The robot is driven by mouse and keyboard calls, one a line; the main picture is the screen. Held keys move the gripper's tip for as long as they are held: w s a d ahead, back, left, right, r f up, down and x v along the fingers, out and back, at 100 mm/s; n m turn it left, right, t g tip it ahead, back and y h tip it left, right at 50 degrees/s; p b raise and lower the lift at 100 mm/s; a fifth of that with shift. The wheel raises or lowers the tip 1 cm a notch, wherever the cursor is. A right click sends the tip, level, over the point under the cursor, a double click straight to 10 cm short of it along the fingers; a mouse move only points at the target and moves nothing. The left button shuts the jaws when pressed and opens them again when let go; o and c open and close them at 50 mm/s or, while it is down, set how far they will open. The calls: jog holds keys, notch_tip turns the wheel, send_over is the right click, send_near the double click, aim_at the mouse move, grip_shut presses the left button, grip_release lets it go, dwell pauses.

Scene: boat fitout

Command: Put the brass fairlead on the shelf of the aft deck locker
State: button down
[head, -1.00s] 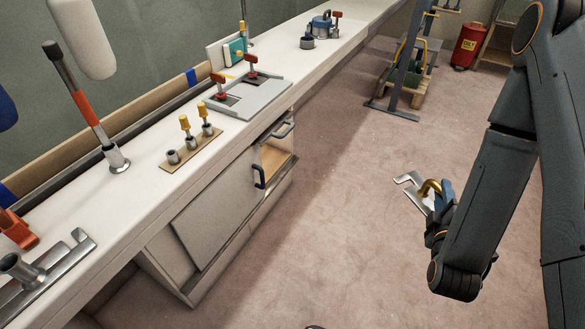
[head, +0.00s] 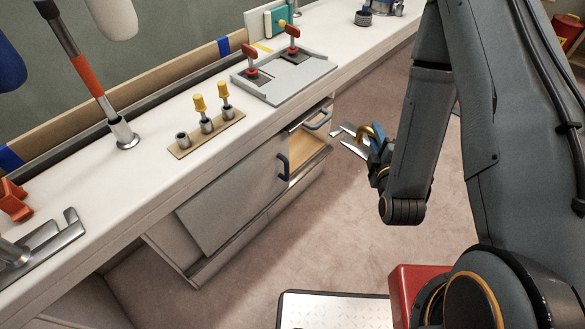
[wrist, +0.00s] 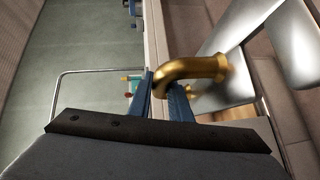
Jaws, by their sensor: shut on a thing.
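My gripper (head: 377,150) is shut on the brass fairlead (head: 369,131), a curved golden piece with silver flat plates beside it. In the wrist view the fairlead (wrist: 195,70) sits at the blue jaws (wrist: 163,97), the silver plate (wrist: 225,82) behind it. The gripper is off the floor, to the right of the locker (head: 235,192) under the counter. To the right of that handle is an opening with a wooden shelf (head: 308,162). The shelf's inner part is hidden.
A grey handle (head: 318,119) juts out above the opening. The white counter (head: 150,155) carries a grey plate with red clamps (head: 285,78), a yellow-handled tool rack (head: 207,132), an orange-banded lever (head: 88,77) and a silver bracket (head: 45,245). The floor (head: 335,230) before the locker is clear.

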jog(key=w+a+f+n+g+y+b, duration=0.2)
jog(key=w+a+f+n+y+b, duration=0.15)
jog(key=w+f+b, duration=0.55)
jog(key=w+a+f+n+g+y+b, duration=0.15)
jog(key=w+a+f+y+b, duration=0.3)
jog(key=f+b, duration=0.8)
jog(key=w+a+f+n+g+y+b, duration=0.2)
jog(key=w+a+f+n+y+b, duration=0.15)
jog(key=w+f+b, duration=0.75)
jog(key=a+r+n+b, duration=0.1)
jog(key=a+r+b, duration=0.25)
jog(key=a, duration=0.85)
jog(key=shift+g, duration=0.45)
jog(key=f+b, duration=0.2)
jog(key=f, duration=0.3)
jog(key=f+b, duration=0.2)
jog(key=f, duration=0.2)
jog(key=shift+s+d+f, duration=0.2)
jog(key=shift+f, duration=0.2)
jog(key=shift+r, duration=0.1)
jog(key=c, duration=2)
grip_release()
jog(key=shift+f, duration=0.2)
jog(key=o, duration=0.4)
jog(key=shift+c, duration=0.2)
jog(key=shift+r, duration=0.1)
